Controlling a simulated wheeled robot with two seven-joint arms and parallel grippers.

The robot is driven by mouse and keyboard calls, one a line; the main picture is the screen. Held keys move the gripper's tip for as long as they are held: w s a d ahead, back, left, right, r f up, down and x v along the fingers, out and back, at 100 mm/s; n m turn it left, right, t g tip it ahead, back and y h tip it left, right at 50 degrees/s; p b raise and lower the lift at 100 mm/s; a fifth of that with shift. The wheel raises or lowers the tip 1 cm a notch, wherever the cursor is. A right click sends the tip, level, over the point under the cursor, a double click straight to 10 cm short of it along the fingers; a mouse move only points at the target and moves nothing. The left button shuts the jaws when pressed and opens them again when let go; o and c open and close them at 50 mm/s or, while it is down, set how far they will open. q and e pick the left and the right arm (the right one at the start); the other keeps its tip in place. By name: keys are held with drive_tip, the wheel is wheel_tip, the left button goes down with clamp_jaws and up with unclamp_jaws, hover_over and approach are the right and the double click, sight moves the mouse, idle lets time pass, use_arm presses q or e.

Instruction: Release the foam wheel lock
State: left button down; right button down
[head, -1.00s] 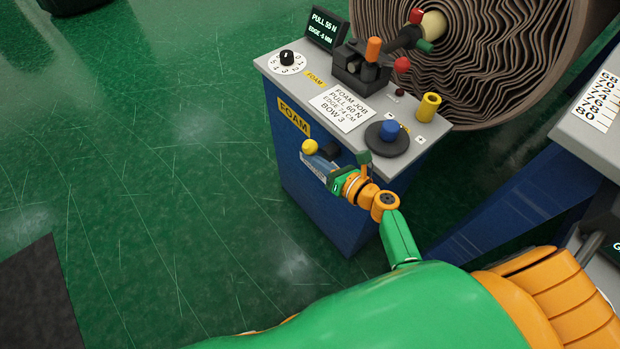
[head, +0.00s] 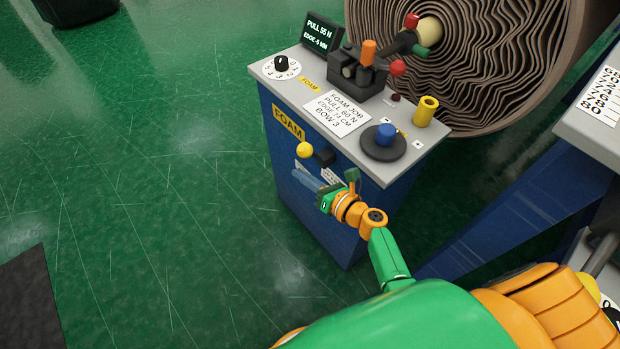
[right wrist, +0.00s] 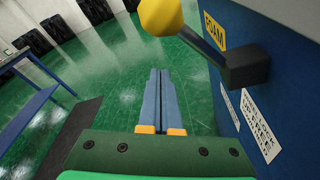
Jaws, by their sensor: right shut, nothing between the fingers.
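The blue foam cabinet (head: 310,215) carries a lever with a yellow ball knob (head: 304,150) and a black pivot block (head: 324,156) on its side, below the yellow FOAM label (head: 288,123). The right wrist view shows the knob (right wrist: 160,15) on a dark rod running out from the block (right wrist: 246,66). My right gripper (head: 297,175) is just below the knob and apart from it. Its blue fingers (right wrist: 160,72) are shut together with nothing between them. My left gripper is out of view.
The cabinet top holds a dial (head: 281,66), a display (head: 322,34), an orange-handled lever (head: 368,52), a blue knob (head: 386,132) and a yellow cup (head: 426,110). A big roll (head: 480,65) stands behind. Green floor (head: 160,180) to the left is clear.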

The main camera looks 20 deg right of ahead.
drive_tip(key=p+v, duration=0.1)
drive_tip(key=v, duration=0.8)
drive_tip(key=shift+s+d+r, duration=0.2)
drive_tip(key=shift+r, duration=0.15)
